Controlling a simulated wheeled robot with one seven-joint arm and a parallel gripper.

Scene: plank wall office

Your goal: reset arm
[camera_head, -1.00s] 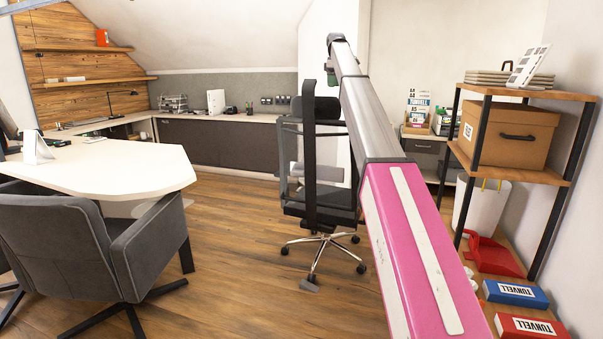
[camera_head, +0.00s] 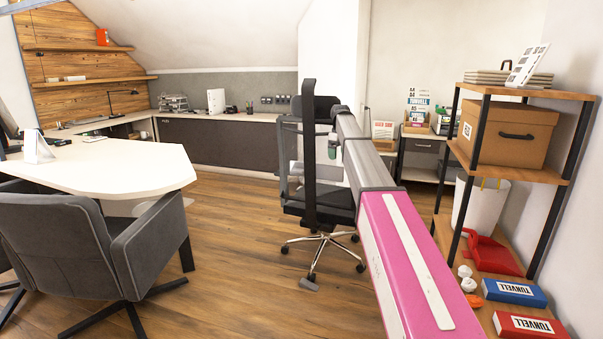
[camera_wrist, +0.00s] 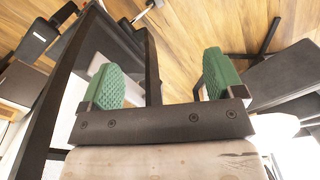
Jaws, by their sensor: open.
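My gripper shows in the wrist view (camera_wrist: 162,80) with its two green textured finger pads spread apart and nothing between them. In the head view the pink and grey arm is mine and reaches forward from the bottom right. The gripper end lies near the black mesh office chair (camera_head: 310,170), and only a small green bit of it shows there. The chair's dark mesh frame also fills the left of the wrist view. I cannot tell whether the gripper touches the chair.
A white desk (camera_head: 110,165) and a grey armchair (camera_head: 75,245) stand at left. A wooden shelf rack (camera_head: 525,92) at right holds a cardboard box (camera_head: 507,135). Its low board carries a red dustpan (camera_head: 492,254) and a blue box (camera_head: 514,292). Wood floor (camera_head: 225,250) is open in the middle.

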